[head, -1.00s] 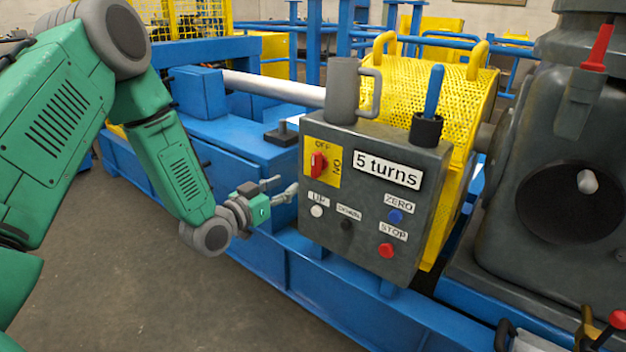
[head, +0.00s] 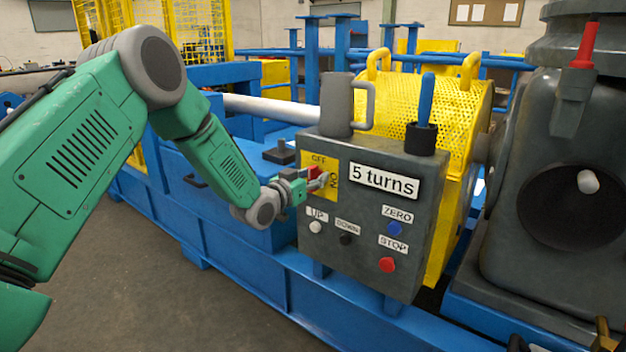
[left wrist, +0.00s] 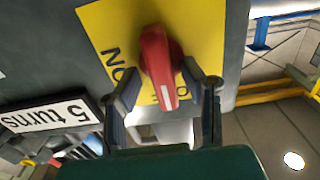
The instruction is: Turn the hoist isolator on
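The hoist isolator is a red rotary knob (left wrist: 158,62) on a yellow plate (left wrist: 105,22) on the front of a grey control box (head: 345,265). In the left wrist view the white mark on the knob points toward the OFF label, which the knob and a finger partly cover. The ON label shows to one side. My left gripper (head: 322,182) is at the knob. In the left wrist view its two fingers (left wrist: 168,92) stand apart on either side of the knob's marked end, with visible gaps. In the head view the gripper partly hides the knob. My right gripper is not in view.
Below the isolator are the white UP (head: 315,227), black DOWN (head: 346,239), blue ZERO (head: 394,228) and red STOP (head: 387,264) buttons. A "5 turns" sign (head: 384,181) is beside the plate. A grey mug-like part (head: 337,105) and a blue-handled lever (head: 425,100) stand on top.

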